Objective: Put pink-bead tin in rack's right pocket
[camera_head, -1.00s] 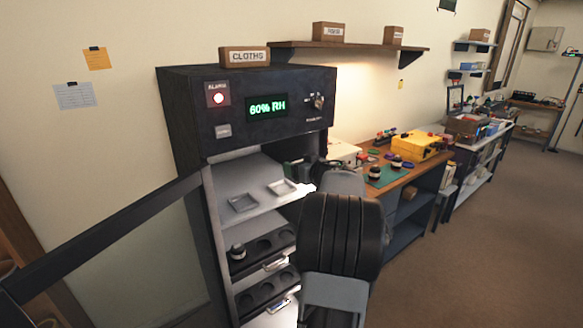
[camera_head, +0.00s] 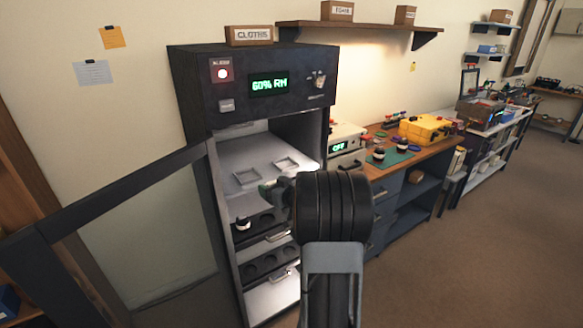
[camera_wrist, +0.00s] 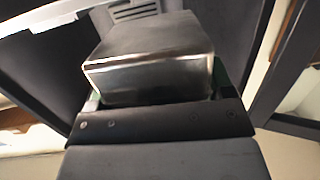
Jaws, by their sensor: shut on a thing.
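A silvery metal tin (camera_wrist: 150,65) is clamped between the green-edged fingers of my gripper (camera_wrist: 155,92) in the wrist view. Its contents do not show, so I see no pink bead. In the head view my gripper (camera_head: 271,189) is at the open front of the dark cabinet, mostly hidden behind my wrist, and the tin cannot be made out. The pale shelf rack (camera_head: 262,158) inside has two square pockets, both looking empty: the left pocket (camera_head: 246,177) and the right pocket (camera_head: 286,164). My gripper is just below and in front of them.
The cabinet's glass door (camera_head: 130,230) stands open at the left. A workbench with a yellow case (camera_head: 425,129) is at the right. Floor at the right is clear.

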